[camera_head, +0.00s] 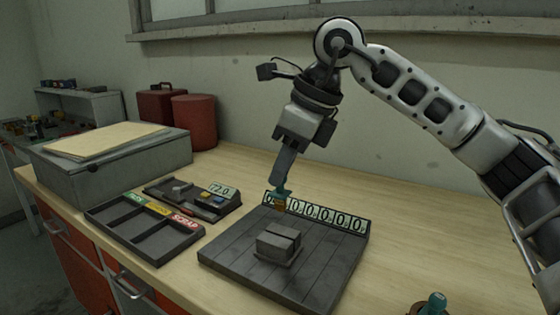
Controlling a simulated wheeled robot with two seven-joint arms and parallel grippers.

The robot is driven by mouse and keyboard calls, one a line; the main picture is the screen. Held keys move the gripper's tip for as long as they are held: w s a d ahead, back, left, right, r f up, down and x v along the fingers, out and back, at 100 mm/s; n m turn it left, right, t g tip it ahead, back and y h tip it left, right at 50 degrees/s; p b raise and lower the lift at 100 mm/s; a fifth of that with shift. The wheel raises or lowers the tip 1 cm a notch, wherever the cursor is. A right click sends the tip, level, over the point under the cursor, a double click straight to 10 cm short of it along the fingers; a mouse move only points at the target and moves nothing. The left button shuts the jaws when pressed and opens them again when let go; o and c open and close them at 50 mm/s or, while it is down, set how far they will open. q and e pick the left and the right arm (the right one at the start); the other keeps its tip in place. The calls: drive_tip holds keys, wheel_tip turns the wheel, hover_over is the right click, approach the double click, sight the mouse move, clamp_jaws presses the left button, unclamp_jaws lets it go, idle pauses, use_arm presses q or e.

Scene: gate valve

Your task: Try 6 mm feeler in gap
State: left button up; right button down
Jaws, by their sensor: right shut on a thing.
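My right gripper (282,183) reaches down from above and is shut on a small teal and orange piece (281,197), which looks like a feeler; its size cannot be read. The piece is above the back edge of a dark slatted plate (235,258), in front of part of a row of numbered labels (325,215). A grey block (278,243) with a narrow gap across its top sits on the plate. The held piece is behind the block and appears apart from it. My left gripper is not in view.
A dark sorting tray (150,235) with green, yellow and red labels lies left of the plate. Behind it is a holder with small pieces and a number display (222,190). A teal-topped object (433,303) stands at the front right.

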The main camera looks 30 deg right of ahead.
sight(281, 192)
drive_tip(key=shift+w+f+b, duration=0.1)
drive_tip(key=shift+f+b, duration=1.5)
drive_tip(key=shift+f, duration=0.7)
drive_tip(key=shift+a+f, duration=0.1)
drive_tip(key=shift+f, duration=0.2)
idle(1.1)
drive_tip(key=shift+w+r+p, duration=0.1)
drive_tip(key=shift+r+p, duration=0.2)
idle(3.9)
